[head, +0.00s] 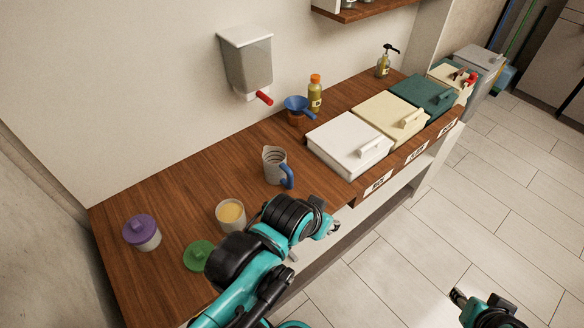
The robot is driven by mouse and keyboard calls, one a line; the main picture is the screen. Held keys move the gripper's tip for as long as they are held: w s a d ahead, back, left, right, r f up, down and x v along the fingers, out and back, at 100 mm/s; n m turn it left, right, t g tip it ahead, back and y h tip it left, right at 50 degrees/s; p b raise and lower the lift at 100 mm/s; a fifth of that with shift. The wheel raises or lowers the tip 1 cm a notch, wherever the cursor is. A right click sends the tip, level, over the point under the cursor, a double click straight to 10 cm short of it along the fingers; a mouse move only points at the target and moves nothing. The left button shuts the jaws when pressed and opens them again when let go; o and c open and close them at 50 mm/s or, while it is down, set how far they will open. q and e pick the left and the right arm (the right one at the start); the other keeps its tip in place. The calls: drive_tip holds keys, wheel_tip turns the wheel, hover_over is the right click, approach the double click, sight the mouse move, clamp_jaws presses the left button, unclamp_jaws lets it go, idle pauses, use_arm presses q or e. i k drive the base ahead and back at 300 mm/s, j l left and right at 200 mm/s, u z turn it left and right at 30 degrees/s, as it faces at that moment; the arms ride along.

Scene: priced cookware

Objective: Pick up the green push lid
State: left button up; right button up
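The green push lid (198,254) lies on the wooden counter near its front left. It has a raised knob on top, and my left arm hides its right edge. My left gripper (333,229) is past the counter's front edge, well to the right of the lid and apart from it. It is small and partly covered by its own wrist, so its opening is unclear. My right gripper (457,296) is over the floor at the bottom right, far from the lid. Its fingers are too small to read.
A cup of yellow contents (231,214) stands right of the lid, and a purple-lidded jar (142,232) stands left. A jug with a blue handle (276,166) is farther back. Lidded bins (345,145) line the right side. A dispenser (246,62) hangs on the wall.

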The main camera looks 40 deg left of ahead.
sight(199, 254)
drive_tip(key=u, duration=2.4)
